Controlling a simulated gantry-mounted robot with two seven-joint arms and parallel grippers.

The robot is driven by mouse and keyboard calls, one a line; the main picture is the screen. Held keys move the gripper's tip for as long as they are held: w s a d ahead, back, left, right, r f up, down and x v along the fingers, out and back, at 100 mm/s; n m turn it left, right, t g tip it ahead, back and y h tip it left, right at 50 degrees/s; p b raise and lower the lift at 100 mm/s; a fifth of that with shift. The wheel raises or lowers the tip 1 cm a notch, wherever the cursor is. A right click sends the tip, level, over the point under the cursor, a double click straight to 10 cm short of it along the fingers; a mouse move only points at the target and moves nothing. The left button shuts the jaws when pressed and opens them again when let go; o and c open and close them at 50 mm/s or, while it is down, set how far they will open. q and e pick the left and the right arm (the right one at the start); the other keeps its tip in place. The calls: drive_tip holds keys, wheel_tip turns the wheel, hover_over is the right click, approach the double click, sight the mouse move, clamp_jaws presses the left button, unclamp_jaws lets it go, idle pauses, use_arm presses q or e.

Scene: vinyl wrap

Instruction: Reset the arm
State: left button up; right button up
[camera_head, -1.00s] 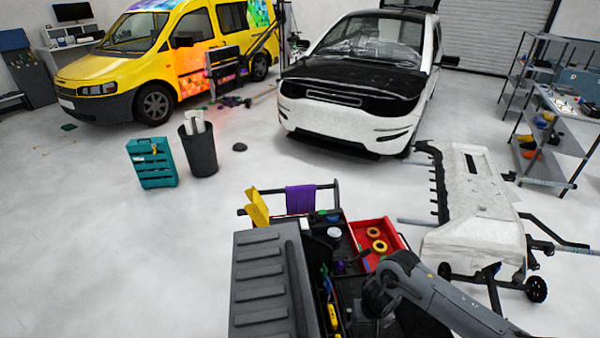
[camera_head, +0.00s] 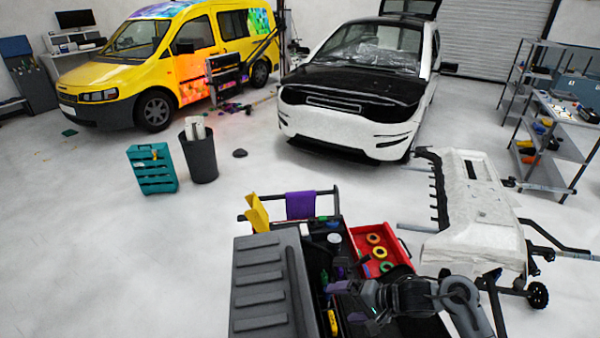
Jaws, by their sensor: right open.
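My right arm (camera_head: 455,295) comes in from the lower right, bent, over the right part of the tool cart (camera_head: 265,285). My right gripper (camera_head: 347,303) points left above the cart's open tray. It is open, and I see nothing held between its fingers. Its fingertips are small and partly merge with the dark tools below, so I cannot tell how high above them it is. The arm hides part of the cart's right side. My left gripper and left arm are not in view.
A red drawer (camera_head: 360,236) with several tape rolls stands open beside the arm. A white bumper on a wheeled stand (camera_head: 478,205) is close on the right. A teal crate (camera_head: 152,167) and dark bin (camera_head: 200,158) stand left. The floor at lower left is clear.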

drive_tip(key=w+d+n+t+h, duration=0.15)
drive_tip(key=w+d+h, duration=0.3)
drive_tip(key=d, duration=0.55)
drive_tip(key=w+d+t+h, duration=0.3)
drive_tip(key=w+d+h, duration=0.15)
drive_tip(key=d, duration=0.45)
drive_tip(key=s+d+f+n+g+h, duration=0.1)
drive_tip(key=s+d+n+g+h, duration=0.4)
drive_tip(key=d, duration=0.7)
drive_tip(key=s+a+f+n+y, duration=0.1)
drive_tip(key=s+a+f, duration=0.2)
drive_tip(key=s+a, duration=0.45)
drive_tip(key=s+a+f+y, duration=0.25)
drive_tip(key=s+a, duration=0.25)
drive_tip(key=s, duration=0.6)
drive_tip(key=s+a+f+n+y, duration=0.1)
drive_tip(key=s+a+f, duration=0.2)
drive_tip(key=s+a, duration=0.45)
drive_tip(key=s+a+r, duration=0.1)
drive_tip(key=s+r, duration=0.2)
drive_tip(key=s, duration=0.7)
wheel_tip(320, 180, up, 18)
drive_tip(key=p, duration=1.7)
drive_tip(key=shift+s+a+f+y, duration=0.15)
drive_tip(key=shift+s+f+y, duration=0.15)
drive_tip(key=shift+y, duration=0.15)
drive_tip(key=shift+m, duration=0.25)
